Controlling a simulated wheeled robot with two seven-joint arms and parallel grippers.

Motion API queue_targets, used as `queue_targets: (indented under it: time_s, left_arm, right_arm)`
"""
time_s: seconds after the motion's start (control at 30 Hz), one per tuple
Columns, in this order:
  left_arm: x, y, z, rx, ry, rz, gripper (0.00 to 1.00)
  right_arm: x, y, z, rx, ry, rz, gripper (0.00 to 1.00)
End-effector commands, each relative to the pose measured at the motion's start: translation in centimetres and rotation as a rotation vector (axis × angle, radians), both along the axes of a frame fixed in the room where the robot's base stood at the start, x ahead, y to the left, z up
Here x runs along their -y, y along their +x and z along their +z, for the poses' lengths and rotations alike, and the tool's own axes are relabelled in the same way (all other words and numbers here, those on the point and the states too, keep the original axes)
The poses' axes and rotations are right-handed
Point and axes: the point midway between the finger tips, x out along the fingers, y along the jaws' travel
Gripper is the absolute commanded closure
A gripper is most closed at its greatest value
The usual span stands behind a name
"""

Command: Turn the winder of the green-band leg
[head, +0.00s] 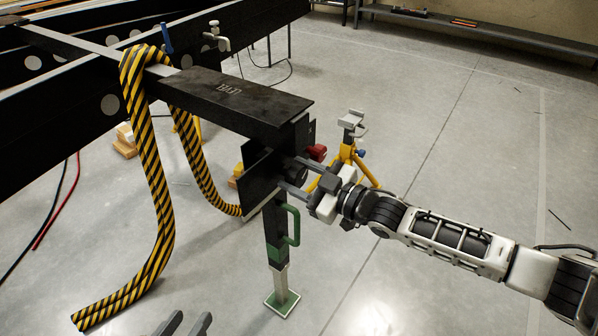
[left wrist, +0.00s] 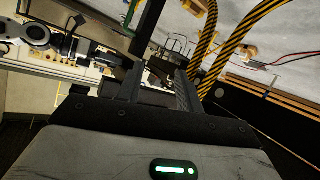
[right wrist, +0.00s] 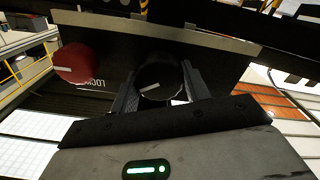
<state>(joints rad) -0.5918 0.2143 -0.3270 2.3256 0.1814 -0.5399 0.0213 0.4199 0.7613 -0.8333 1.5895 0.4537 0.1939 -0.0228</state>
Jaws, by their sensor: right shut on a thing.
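The green-band leg (head: 276,245) stands upright under the end of the black chassis beam. It has a green band, a green side handle (head: 293,225) and a green-edged foot plate (head: 282,303) on the floor. Its winder, a round black knob with a white line (right wrist: 158,78), sits on a dark plate in the right wrist view. My right gripper (head: 292,178) is shut on this knob, one finger on each side. A red knob (right wrist: 75,63) with a white line sits left of it, beside partly hidden lettering. My left gripper (head: 184,325) is open and empty at the bottom edge, apart from the leg.
A yellow stand (head: 347,150) with a grey top stands just behind my right gripper. A yellow-black striped strap (head: 150,170) hangs over the chassis and down to the floor on the left. A dark bench (head: 480,30) is along the back wall. The floor at right is mostly clear.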

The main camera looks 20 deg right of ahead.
Motion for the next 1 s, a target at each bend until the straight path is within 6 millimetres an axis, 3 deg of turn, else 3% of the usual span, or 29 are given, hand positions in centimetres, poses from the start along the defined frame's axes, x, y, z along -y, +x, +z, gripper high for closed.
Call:
queue_targets:
  time_s: [0.07,0.1,0.17,0.57,0.73,1.0]
  left_arm:
    - [0.0,0.0,0.0,0.0,-0.001,0.001,0.64]
    - [0.0,0.0,0.0,0.001,-0.002,0.001,0.64]
    - [0.0,0.0,0.0,0.001,-0.002,0.001,0.64]
    - [0.0,0.0,0.4,-0.001,0.0,-0.001,0.64]
    - [-0.1,0.0,0.4,-0.026,0.014,-0.001,0.64]
    - [-0.7,-0.2,-1.2,-0.115,0.053,0.008,0.64]
  right_arm:
    - [0.0,0.0,-0.1,0.001,-0.002,0.001,0.76]
    - [0.0,0.0,-0.1,0.001,-0.002,0.001,0.43]
    - [0.0,0.0,-0.1,0.002,-0.003,0.001,0.32]
    - [0.7,-0.8,0.0,0.0,-0.005,-0.001,0.32]
    - [2.6,-3.4,0.0,-0.004,-0.007,-0.001,0.32]
    - [6.6,-8.6,0.0,-0.004,-0.008,0.0,0.32]
